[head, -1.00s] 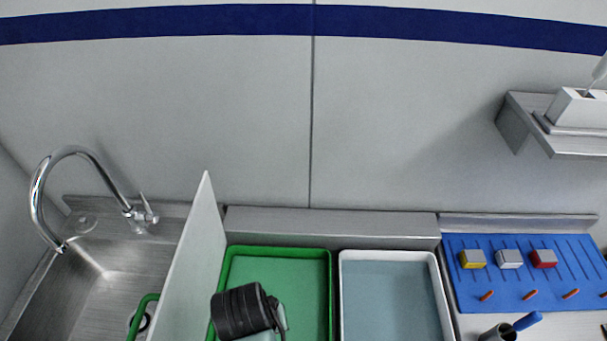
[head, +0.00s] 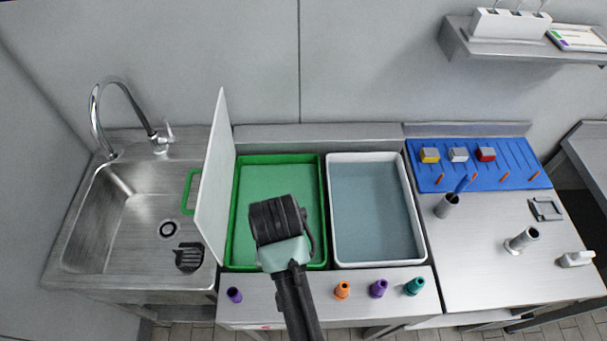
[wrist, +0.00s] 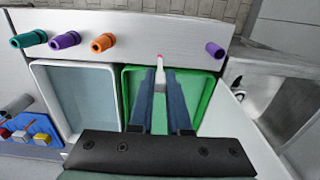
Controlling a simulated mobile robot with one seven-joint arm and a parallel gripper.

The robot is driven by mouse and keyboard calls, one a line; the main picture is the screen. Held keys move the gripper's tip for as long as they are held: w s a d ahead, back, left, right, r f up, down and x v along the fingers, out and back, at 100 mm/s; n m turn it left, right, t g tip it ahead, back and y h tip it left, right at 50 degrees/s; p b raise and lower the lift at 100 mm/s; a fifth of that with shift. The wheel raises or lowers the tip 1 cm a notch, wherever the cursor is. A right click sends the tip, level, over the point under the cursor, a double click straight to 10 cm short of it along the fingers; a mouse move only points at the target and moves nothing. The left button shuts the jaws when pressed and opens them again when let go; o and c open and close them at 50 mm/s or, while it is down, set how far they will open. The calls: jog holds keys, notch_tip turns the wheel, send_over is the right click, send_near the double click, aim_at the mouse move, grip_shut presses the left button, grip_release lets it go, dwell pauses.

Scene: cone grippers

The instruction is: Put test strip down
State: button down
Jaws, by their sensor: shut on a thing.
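The strip sticks out beyond the fingertips, over the green tray and the pale counter edge. In the head view my wrist is above the green tray (head: 239,203) and hides the fingers and the strip. The green tray also shows in the wrist view (wrist: 207,85). Its visible floor is bare. I cannot tell the strip's height above the tray.
A white tray (head: 420,222) stands right of the green one. An upright white panel (head: 215,180) separates the green tray from the sink (head: 100,225). Purple (head: 234,295), orange (head: 342,290), purple (head: 378,288) and teal (head: 414,286) cones line the front counter. A blue rack (head: 430,180) lies right.

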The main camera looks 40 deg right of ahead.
notch_tip(320, 180, down, 10)
jog(key=shift+r+p, duration=0.2)
jog(key=shift+p, duration=0.55)
jog(key=shift+f, duration=0.2)
jog(key=c, duration=0.9)
grip_release()
jog(key=shift+r, duration=0.1)
notch_tip(320, 180, up, 12)
jog(key=shift+r+b, duration=0.1)
jog(key=shift+b, duration=0.4)
jog(key=shift+w, duration=0.1)
